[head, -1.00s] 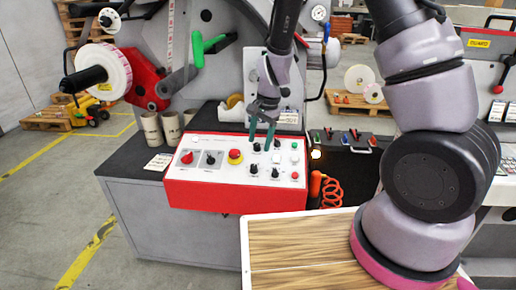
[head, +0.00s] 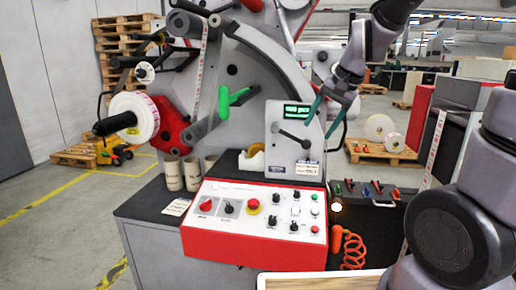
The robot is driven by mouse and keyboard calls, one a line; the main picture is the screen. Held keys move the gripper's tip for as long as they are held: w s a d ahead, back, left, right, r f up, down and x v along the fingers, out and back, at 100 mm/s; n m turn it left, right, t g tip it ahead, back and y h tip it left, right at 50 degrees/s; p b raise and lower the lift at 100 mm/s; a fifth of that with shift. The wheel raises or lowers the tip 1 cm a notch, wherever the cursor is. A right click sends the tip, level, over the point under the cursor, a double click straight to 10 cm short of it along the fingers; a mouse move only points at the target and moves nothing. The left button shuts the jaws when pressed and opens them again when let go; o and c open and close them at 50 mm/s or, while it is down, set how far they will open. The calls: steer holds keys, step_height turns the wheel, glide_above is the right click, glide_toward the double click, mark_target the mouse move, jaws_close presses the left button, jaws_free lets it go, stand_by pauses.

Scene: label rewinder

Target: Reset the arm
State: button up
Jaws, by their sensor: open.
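My gripper (head: 322,117) is at the upper right of the head view, at the end of my raised arm. Its two teal fingers are spread apart and point down, with nothing between them. It appears in front of the right side of the label rewinder (head: 255,60), near a lit green display (head: 297,112). The red and white control panel (head: 255,222), with knobs, buttons and a red emergency stop (head: 253,206), lies below and left of the gripper, apart from it.
A white label roll (head: 134,118) sits on the rewinder's left. Several cardboard cores (head: 173,174) stand left of the panel. An orange coiled hose (head: 352,248) hangs right of it. A wood-topped surface (head: 320,282) is at the bottom. Pallets (head: 380,154) stand behind.

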steer(key=s+d+r+n+t, duration=0.1)
steer(key=s+d+r, duration=0.3)
steer(key=s, duration=0.2)
steer(key=s+d+r+n+t+h, duration=0.1)
steer(key=s+d+r+t, duration=0.1)
steer(key=s+d+r, duration=0.2)
steer(key=shift+s+r+h, duration=0.3)
steer(key=shift+s+r, duration=0.5)
steer(key=shift+s, duration=0.45)
